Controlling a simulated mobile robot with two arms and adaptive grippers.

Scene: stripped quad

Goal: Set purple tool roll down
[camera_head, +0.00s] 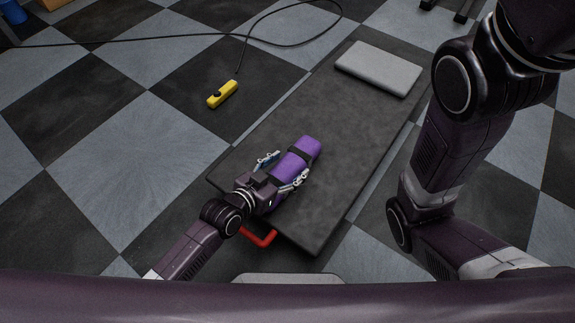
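The purple tool roll (303,150) has a dark strap around it and lies over the near part of a dark, flat slab-like surface (345,130). My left gripper (292,163) reaches in from the lower left, with one finger along each side of the roll. The fingers appear to press on its sides. The palm hides the roll's near end. I cannot tell whether the roll rests on the surface or is held just above it. My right arm shows at the right, but its gripper is out of view.
A closed grey flat case (378,68) lies at the far end of the dark surface. A red handle (262,238) shows at its near edge. A yellow tool (222,94) and a black cable (240,52) lie on the checkered floor. The middle of the surface is clear.

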